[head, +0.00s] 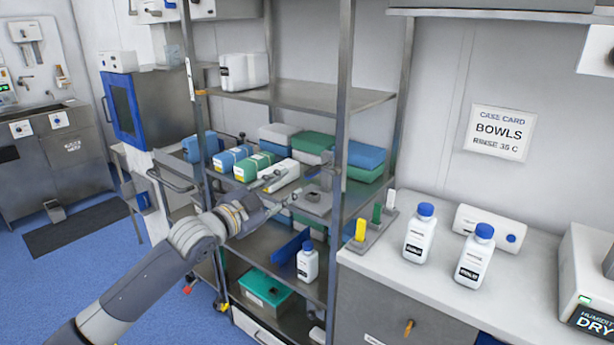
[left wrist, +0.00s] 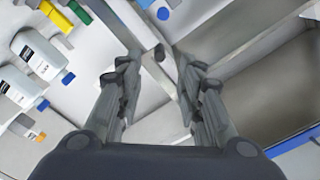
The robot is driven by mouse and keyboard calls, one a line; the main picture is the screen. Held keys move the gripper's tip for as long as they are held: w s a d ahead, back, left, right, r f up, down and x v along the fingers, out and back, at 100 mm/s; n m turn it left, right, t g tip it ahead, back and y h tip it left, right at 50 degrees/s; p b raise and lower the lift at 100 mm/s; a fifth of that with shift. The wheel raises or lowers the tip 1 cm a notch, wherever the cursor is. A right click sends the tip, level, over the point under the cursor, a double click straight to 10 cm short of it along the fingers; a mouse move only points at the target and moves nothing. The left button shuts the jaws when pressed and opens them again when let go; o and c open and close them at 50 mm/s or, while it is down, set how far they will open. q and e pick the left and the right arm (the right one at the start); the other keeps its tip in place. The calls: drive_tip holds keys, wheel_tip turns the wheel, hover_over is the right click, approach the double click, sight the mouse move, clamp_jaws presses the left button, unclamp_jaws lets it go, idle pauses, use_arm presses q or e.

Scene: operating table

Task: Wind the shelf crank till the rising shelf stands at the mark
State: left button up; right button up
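A metal rack holds a shelf (head: 300,95) with a white container on it. An orange pointer (head: 201,92) sits at this shelf's left front corner, beside a white strip (head: 189,78) on the left post. I cannot make out a mark on the strip. My left gripper (head: 296,187) reaches into the rack by the right front post, its fingers apart. In the left wrist view a small dark knob (left wrist: 160,54), seemingly the crank's handle, shows between the open fingertips, with no clear contact. A grey block (head: 314,203), perhaps the crank's mount, is just beyond the gripper. My right gripper is out of view.
Wrapped packs (head: 250,165) fill the middle shelf around my left gripper. A white bottle (head: 308,262) and green box (head: 266,287) stand lower. The counter (head: 385,262) at right holds two blue-capped bottles (head: 419,235) and coloured tabs.

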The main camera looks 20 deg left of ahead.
sight(306, 175)
use_arm(q)
drive_tip(key=p+x, duration=0.2)
drive_tip(key=x, duration=0.8)
drive_tip(key=shift+w+d, duration=0.15)
clamp_jaws()
